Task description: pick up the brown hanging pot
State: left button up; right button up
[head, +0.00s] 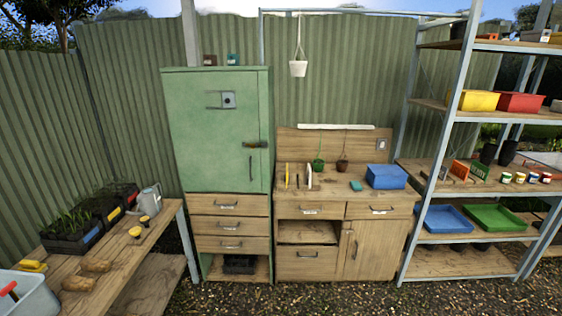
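The brown hanging pot (342,165) is small and dark brown, with a thin hanger rising above it. It is at the back of the wooden workbench (335,183), in front of the bench's backboard. I cannot tell whether it rests on the bench top or hangs just above it. A green hanging pot (318,166) is just left of it, apart from it. A white hanging pot (298,69) hangs high from a metal rail. Neither of my grippers shows in the head view.
A blue bin (386,177) and a teal block (356,186) sit right of the pot. Upright tools (308,176) stand to its left. A green cabinet (217,130) stands left of the bench, a metal shelf (430,150) right. Gravel ground (330,299) in front is clear.

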aim_at(342, 164)
jog(key=i+l, duration=0.6)
jog(key=i, duration=0.15)
jog(key=i+l, duration=0.3)
jog(key=l, duration=0.2)
jog(key=i+l, duration=0.25)
jog(key=l, duration=0.25)
jog(key=i+l+z, duration=0.1)
jog(key=i+l, duration=0.2)
jog(key=l, duration=0.2)
jog(key=i+l, duration=0.3)
jog(key=l, duration=0.15)
jog(key=i+l, duration=0.25)
jog(key=l, duration=0.25)
jog(key=i+l, duration=0.3)
jog(key=l, duration=0.15)
jog(key=z, duration=0.05)
